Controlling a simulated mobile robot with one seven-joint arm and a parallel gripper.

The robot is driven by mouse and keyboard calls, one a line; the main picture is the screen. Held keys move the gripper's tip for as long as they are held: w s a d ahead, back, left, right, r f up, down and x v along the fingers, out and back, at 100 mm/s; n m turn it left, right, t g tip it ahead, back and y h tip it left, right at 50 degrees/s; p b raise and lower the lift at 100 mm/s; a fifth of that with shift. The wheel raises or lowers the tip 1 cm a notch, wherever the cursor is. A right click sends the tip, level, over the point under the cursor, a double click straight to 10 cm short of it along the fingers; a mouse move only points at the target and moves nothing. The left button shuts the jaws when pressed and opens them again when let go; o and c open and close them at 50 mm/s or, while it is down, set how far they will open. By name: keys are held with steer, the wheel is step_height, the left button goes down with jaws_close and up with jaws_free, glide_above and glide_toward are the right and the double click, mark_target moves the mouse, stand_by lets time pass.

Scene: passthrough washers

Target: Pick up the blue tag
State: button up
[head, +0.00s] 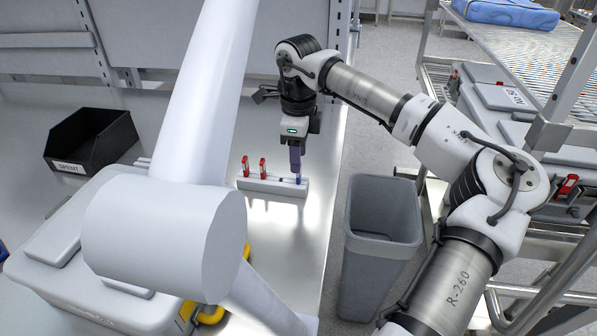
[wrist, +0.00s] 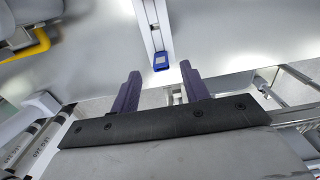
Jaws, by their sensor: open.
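The blue tag (wrist: 160,62) sits at the near end of a pale rack (wrist: 150,22) in the wrist view. In the head view only a small part of the blue tag (head: 298,181) shows, at the rack's right end, just under my gripper (head: 296,168). The pale rack (head: 262,185) lies on the steel bench. My gripper's two purple fingers (wrist: 160,75) are apart in the wrist view, with the tag between and slightly beyond their tips. Nothing is held. Whether the fingers touch the tag cannot be told.
Two red tags (head: 254,167) stand on the same rack to the left. A black bin (head: 90,142) marked SPENT is on the bench at left. A grey waste bin (head: 382,240) stands right of the bench edge. A grey case (head: 75,262) is at front left.

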mark_target(299, 182)
steer(key=shift+f+p, duration=1.15)
steer(key=shift+f, duration=1.55)
jaws_close()
steer(key=shift+r, duration=0.15)
